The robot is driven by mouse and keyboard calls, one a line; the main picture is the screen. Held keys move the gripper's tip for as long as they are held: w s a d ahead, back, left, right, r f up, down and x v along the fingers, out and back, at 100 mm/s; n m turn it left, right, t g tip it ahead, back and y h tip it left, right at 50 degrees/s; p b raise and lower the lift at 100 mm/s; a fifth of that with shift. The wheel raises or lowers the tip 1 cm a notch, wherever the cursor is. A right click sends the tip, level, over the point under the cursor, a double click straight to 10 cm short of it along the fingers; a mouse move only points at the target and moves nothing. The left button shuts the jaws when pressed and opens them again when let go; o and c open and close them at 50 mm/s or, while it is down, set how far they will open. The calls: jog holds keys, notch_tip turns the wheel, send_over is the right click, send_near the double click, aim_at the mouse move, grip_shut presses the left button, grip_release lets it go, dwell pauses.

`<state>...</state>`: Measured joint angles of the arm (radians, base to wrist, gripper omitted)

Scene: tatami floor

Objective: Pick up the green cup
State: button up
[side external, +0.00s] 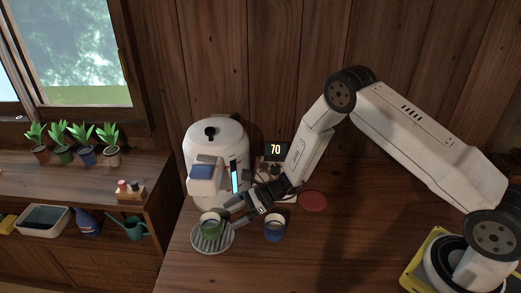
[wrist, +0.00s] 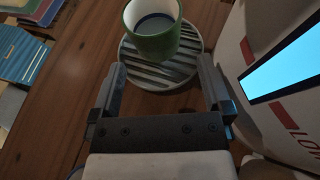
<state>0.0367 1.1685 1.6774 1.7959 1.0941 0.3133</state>
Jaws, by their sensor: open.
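The green cup (side external: 209,230) stands upright on a round striped grey tray (side external: 226,243) in front of the white dispenser. In the wrist view the green cup (wrist: 150,47) is at the top middle, just beyond the fingertips, with its light inside partly showing. The tray (wrist: 160,80) shows beneath it. My gripper (side external: 236,209) is beside the cup on its right in the side view. Its two fingers (wrist: 161,75) are spread apart with nothing between them, pointing toward the cup. I see no contact with the cup.
The white dispenser (side external: 228,140) stands close behind; its blue panel (wrist: 285,70) shows right of my gripper. A blue cup (side external: 274,231) stands to the right, near a red disc (side external: 313,201) and a display reading 70 (side external: 275,150). The front table is clear.

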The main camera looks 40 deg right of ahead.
aim_at(211, 226)
jog(key=shift+x, duration=1.3)
jog(key=shift+s+a, duration=0.1)
jog(key=shift+s+x, duration=0.2)
jog(key=shift+x, duration=2.35)
jog(key=shift+f, duration=0.2)
grip_shut()
jog(key=shift+r, duration=0.4)
jog(key=s+a, duration=2.2)
jog(key=shift+s+a, duration=0.15)
jog(key=shift+a, duration=0.05)
